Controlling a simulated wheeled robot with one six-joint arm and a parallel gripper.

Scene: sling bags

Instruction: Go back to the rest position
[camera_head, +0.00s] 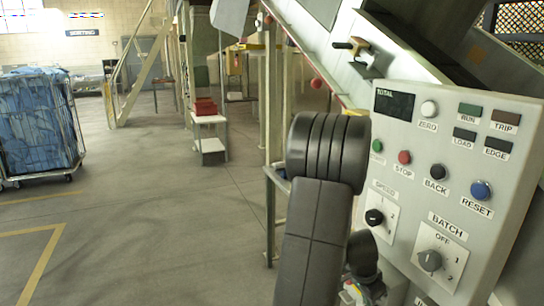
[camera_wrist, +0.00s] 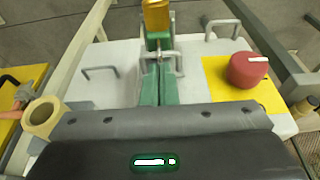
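In the wrist view, my gripper (camera_wrist: 159,72) shows as a dark body with a grey bar and two green fingers close together at the middle. I see no object between them. Beyond the fingertips is an orange-yellow part (camera_wrist: 157,16), which I cannot identify.
A red knob (camera_wrist: 247,70) on a yellow plate sits right of my gripper over a pale surface with metal handles. A blue-filled cage cart (camera_head: 38,122) stands far left. Red bins (camera_head: 205,106) sit on a white stand. The floor between is clear.

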